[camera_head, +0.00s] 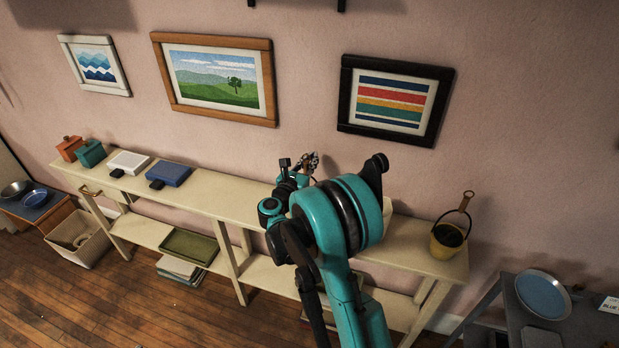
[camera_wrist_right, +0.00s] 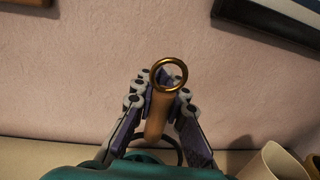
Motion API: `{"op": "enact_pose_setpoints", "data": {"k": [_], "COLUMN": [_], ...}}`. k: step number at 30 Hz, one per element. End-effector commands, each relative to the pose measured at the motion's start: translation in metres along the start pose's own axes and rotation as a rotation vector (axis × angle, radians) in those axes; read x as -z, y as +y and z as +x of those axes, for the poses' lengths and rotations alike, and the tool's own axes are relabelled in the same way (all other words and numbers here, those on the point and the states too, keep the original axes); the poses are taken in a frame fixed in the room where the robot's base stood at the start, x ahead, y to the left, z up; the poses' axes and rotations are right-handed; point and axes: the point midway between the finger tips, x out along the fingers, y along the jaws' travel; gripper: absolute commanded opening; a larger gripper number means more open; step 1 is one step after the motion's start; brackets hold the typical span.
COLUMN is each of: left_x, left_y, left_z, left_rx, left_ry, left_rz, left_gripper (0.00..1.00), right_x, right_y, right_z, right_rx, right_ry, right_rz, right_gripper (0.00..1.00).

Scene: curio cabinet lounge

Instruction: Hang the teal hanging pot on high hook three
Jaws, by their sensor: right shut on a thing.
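My right gripper (camera_head: 308,165) is above the long shelf, and also shows in the right wrist view (camera_wrist_right: 163,90). It is shut on the brown grip (camera_wrist_right: 157,118) of a hanging pot's handle. A brass ring (camera_wrist_right: 153,75) stands at the top of this grip. A dark curved piece of the handle shows below the fingers. A teal surface (camera_wrist_right: 140,170) fills the bottom of the wrist view; I cannot tell if it is the pot or my wrist. In the head view my arm hides the pot. My left gripper is not in view. High hook three cannot be made out.
Dark bracket ends (camera_head: 341,5) show at the top edge. A yellow hanging pot (camera_head: 447,238) stands at the right end of the cream shelf (camera_head: 225,195). Framed pictures, including a striped one (camera_head: 394,100), hang on the wall.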

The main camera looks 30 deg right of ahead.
Motion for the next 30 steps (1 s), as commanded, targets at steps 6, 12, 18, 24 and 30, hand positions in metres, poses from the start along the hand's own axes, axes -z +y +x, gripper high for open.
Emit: {"op": "enact_pose_setpoints", "data": {"k": [6,12,18,24,30], "left_x": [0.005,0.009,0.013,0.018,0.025], "left_y": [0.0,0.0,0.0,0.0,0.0], "left_z": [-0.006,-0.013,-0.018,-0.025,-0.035], "left_rx": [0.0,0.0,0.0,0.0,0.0], "left_ry": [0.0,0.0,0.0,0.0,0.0], "left_rz": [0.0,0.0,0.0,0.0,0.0], "left_gripper": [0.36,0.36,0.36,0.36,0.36], "right_x": [-0.015,-0.033,-0.046,-0.06,-0.083], "right_y": [0.0,0.0,-0.008,-0.03,-0.065], "right_z": [0.0,0.0,-0.002,-0.008,-0.018], "right_rx": [-0.001,-0.002,-0.002,0.0,0.001], "right_ry": [-0.001,-0.001,-0.001,-0.001,-0.001], "right_rz": [-0.001,-0.001,-0.002,-0.002,-0.002], "right_gripper": [0.0,0.0,0.0,0.0,0.0]}}
